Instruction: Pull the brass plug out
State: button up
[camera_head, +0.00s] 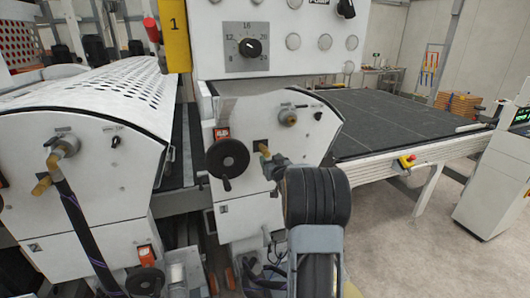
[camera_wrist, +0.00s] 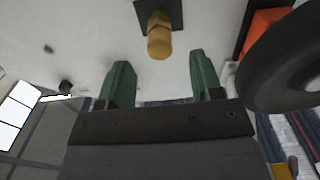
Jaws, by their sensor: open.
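The brass plug (camera_wrist: 159,38) sticks out of a dark square plate on the white machine panel, at the top middle of the wrist view. In the head view the plug (camera_head: 264,149) shows small on the middle panel, just beyond my gripper. My gripper (camera_wrist: 161,75) is open, with its two green fingers apart and nothing between them. The plug's end lies a little beyond the fingertips, roughly centred between them in the wrist view. I see no contact. In the head view my own wrist hides part of the gripper.
A black handwheel (camera_head: 228,158) stands close to the left of the plug; it looms at the right of the wrist view (camera_wrist: 285,65). A round metal fitting (camera_head: 288,117) sits above the plug. A hose with brass elbows (camera_head: 62,150) hangs on the left panel.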

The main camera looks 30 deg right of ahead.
aim_at(267, 155)
jog(key=x, duration=0.3)
jog(key=shift+w, duration=0.2)
jog(key=shift+x, duration=1.2)
jog(key=shift+d, duration=0.1)
jog(key=shift+b, duration=0.7)
grip_shut()
dwell(0.6)
jog(key=shift+s, duration=0.1)
jog(key=shift+b+v, duration=1.05)
jog(key=shift+v, duration=1.85)
